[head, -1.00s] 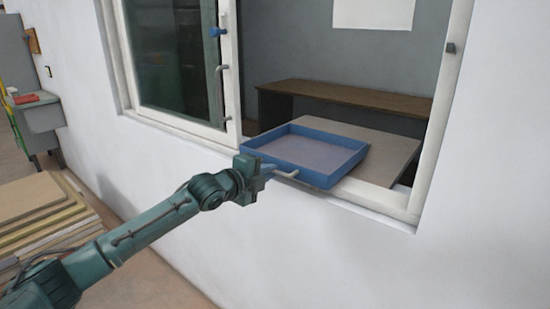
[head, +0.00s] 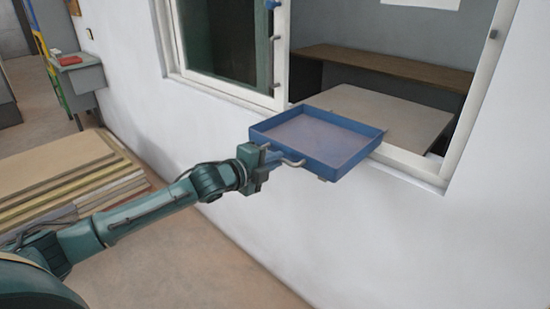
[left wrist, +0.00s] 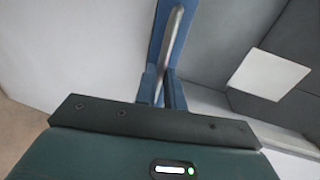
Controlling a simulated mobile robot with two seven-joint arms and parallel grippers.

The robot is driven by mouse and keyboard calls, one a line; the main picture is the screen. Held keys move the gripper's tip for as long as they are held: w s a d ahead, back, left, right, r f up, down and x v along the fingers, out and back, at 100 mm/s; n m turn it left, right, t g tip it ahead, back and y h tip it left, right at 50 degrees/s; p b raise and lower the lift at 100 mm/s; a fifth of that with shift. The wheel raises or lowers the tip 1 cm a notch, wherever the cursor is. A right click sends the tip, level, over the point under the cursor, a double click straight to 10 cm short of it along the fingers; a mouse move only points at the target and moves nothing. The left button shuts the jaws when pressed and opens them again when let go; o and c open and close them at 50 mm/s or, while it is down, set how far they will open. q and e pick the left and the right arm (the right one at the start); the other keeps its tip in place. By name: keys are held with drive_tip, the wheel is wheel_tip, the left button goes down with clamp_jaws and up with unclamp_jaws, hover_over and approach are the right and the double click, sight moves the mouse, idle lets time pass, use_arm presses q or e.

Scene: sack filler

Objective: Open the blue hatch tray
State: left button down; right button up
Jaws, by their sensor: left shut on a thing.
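The blue hatch tray (head: 345,160) juts out from the window opening toward me, past the sill. It is empty, with low walls and a grey handle (head: 293,162) on its near side. My left gripper (head: 274,157) is shut on the left part of this handle. In the left wrist view the blue fingers (left wrist: 161,92) close around the grey handle bar (left wrist: 172,42), with the tray's blue wall beside it. My right gripper is in neither view.
The white window frame (head: 475,95) stands around the opening, with a glazed sash at left. A board (head: 400,112) and brown bench (head: 385,66) lie behind the tray. Stacked boards (head: 75,180) lie on the floor at left. Open floor lies below the white wall.

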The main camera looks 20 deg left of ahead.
use_arm(q)
drive_tip(key=c, duration=1.5)
unclamp_jaws()
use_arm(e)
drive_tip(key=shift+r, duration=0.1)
use_arm(q)
drive_tip(key=b+v, duration=0.3)
drive_tip(key=v, duration=1)
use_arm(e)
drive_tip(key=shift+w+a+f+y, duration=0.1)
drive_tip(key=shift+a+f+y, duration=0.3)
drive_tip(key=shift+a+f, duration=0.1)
